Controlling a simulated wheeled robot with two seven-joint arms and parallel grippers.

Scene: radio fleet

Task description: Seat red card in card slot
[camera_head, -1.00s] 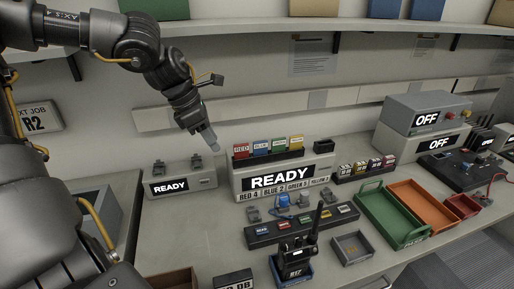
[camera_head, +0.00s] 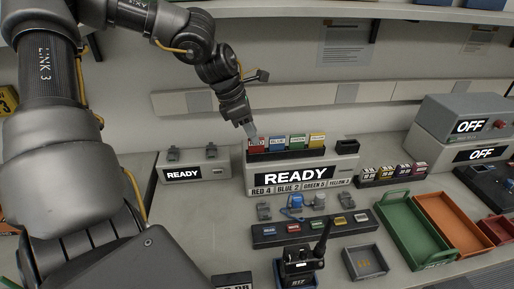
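The red card (camera_head: 256,143) stands at the left end of a black rack, in a row with blue, green and yellow cards. The rack sits on top of a grey box with a READY display (camera_head: 292,176). My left gripper (camera_head: 250,132) points down at the upper edge of the red card, touching it or just above it. Its fingers look close together, but I cannot tell whether they grip the card. A small black block (camera_head: 347,147) sits on the same box at the right; I cannot tell whether it is the card slot. My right gripper is not in view.
A smaller READY box (camera_head: 194,172) stands at left. In front are a black strip of coloured labels (camera_head: 312,228), a handheld radio (camera_head: 299,262) and a small grey tray (camera_head: 366,262). Green (camera_head: 414,230) and orange (camera_head: 448,221) trays and OFF boxes (camera_head: 470,127) are at right.

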